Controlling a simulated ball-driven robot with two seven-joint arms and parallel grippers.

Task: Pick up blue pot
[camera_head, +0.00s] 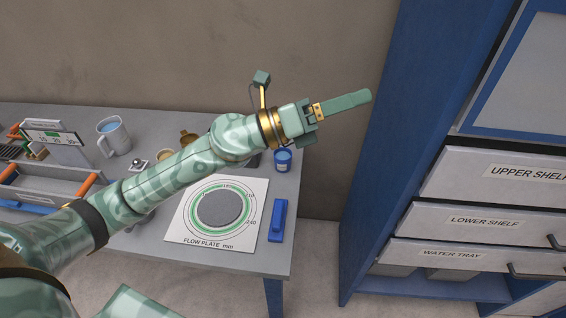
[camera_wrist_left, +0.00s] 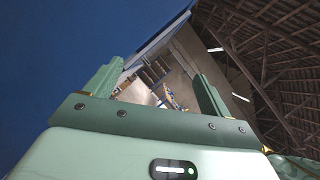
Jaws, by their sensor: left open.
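The blue pot (camera_head: 283,161) is a small blue container with a pale label, standing near the back right corner of the grey table (camera_head: 262,262). My left gripper (camera_head: 350,103) is raised above and to the right of the pot, past the table's right edge, pointing right towards the blue cabinet. In the left wrist view its two fingers (camera_wrist_left: 157,88) are spread apart with nothing between them. The pot cannot be made out in the left wrist view. My right gripper is in neither view.
A white flow plate sheet (camera_head: 184,229) and a blue block-like tool (camera_head: 277,221) lie on the table near the pot. A grey mug (camera_head: 114,139) and a grey tool tray (camera_head: 50,187) stand at the left. A blue cabinet (camera_head: 382,140) with labelled drawers stands at the right.

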